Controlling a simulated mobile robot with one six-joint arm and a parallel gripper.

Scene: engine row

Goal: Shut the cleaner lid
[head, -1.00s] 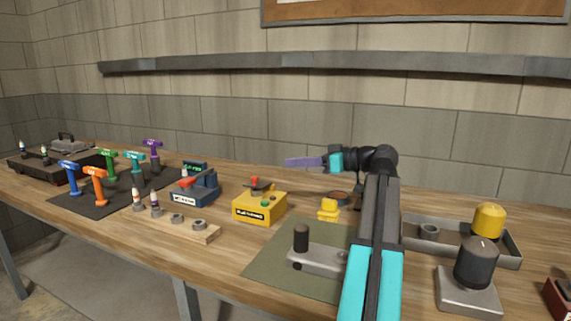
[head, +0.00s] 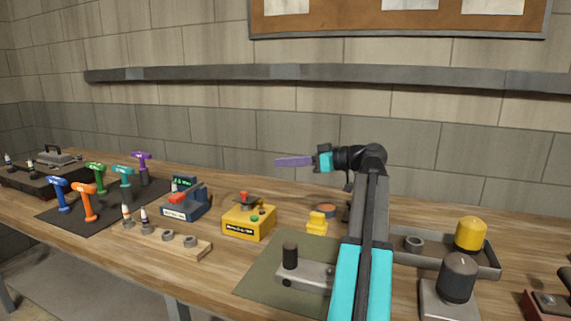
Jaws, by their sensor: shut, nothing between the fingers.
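The yellow box (head: 248,222), which looks like the cleaner, stands on the bench left of the middle in the head view. It has a dark top piece with a red knob (head: 244,197) and a small green button; its label is too small to read surely. I cannot tell from here whether the lid is open or shut. My gripper (head: 280,161) has purple fingers and is shut and empty. It points left, in the air above and beyond the yellow box, apart from it.
A blue tester (head: 185,205) stands just left of the yellow box, and a small yellow block (head: 317,224) to its right. A wooden strip with plugs and rings (head: 185,246) lies in front. Coloured T-handled tools (head: 83,190) stand further left. A grey tray (head: 489,268) is at the right.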

